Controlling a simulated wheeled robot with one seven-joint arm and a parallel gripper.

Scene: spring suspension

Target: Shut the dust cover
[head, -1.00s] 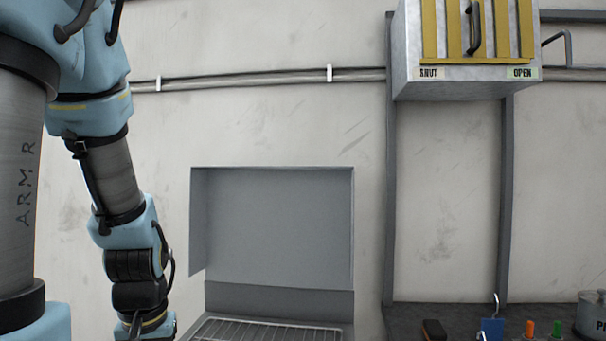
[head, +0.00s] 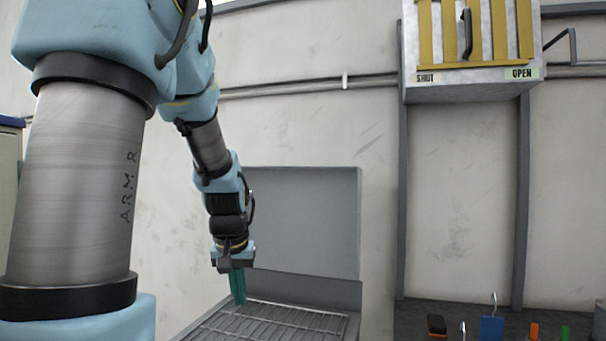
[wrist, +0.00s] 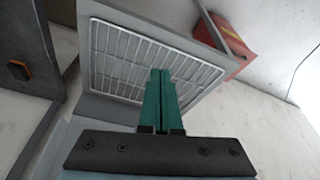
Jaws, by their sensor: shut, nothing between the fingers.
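The dust cover (head: 305,215) appears to be the grey panel standing upright at the back of a grey box, against the wall. A wire rack (head: 255,323) lies in front of its foot; it also shows in the wrist view (wrist: 125,58), set in a grey rim. My gripper (head: 239,300) points down with its teal fingers together and empty. In the head view the fingers overlap the rack, in front of the cover's lower left. In the wrist view my gripper (wrist: 160,73) overlaps the rack. My arm hides the cover's left edge.
A wall box (head: 470,82) with yellow slats, a black handle and SHUT and OPEN labels hangs at upper right. A dark bench (head: 410,315) with hooks and small coloured items stands at lower right. A red box (wrist: 222,45) shows in the wrist view.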

